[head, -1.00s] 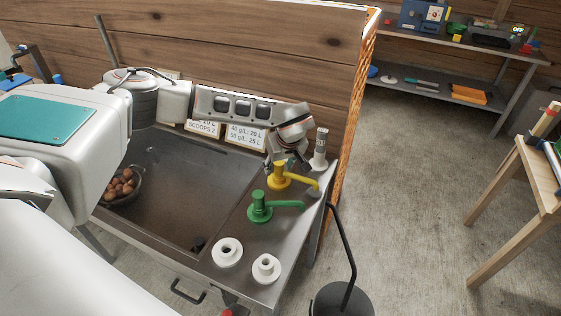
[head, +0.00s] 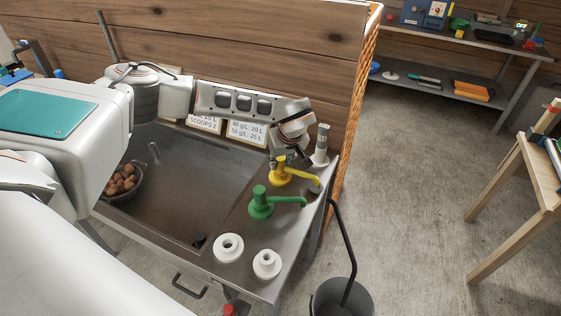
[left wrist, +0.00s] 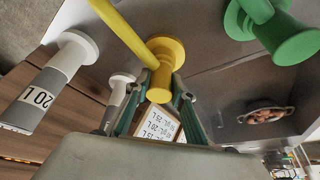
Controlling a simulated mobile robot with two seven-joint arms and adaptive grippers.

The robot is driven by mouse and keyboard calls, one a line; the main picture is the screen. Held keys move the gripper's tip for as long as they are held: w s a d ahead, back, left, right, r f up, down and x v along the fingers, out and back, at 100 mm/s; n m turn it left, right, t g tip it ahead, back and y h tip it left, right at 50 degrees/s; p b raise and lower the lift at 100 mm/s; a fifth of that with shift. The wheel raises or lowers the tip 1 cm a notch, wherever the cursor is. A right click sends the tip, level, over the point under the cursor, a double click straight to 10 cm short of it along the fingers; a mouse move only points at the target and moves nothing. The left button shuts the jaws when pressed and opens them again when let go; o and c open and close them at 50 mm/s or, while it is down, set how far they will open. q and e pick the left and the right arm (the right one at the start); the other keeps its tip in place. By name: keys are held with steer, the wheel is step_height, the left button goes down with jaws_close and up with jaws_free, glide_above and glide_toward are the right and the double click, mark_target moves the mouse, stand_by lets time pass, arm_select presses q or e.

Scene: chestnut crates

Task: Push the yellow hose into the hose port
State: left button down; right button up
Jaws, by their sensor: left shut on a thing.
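The yellow piece (head: 281,172) stands near the far right end of the grey metal bench, a thick stem with a long arm reaching right. It also shows in the left wrist view (left wrist: 160,70). My left gripper (head: 283,156) comes down over its stem, shut on it, with a finger on each side. A similar green piece (head: 261,204) stands in front of it. Two white flanged rings with holes, a left one (head: 229,248) and a right one (head: 267,264), sit on the front of the bench. I cannot tell which part is the hose port. My right gripper is out of view.
A grey and white cylinder (head: 321,146) stands close behind my gripper; it reads 20 L in the left wrist view (left wrist: 42,90). The sunken basin (head: 190,180) holds a bowl of chestnuts (head: 122,182). A dark bin (head: 342,298) stands right of the bench. A wooden wall rises behind.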

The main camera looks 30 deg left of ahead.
arm_select(q)
steer(key=shift+r+p, duration=0.4)
steer(key=shift+r, duration=0.15)
steer(key=c, duration=2.5)
jaws_free()
jaws_close()
steer(key=shift+r, duration=1.75)
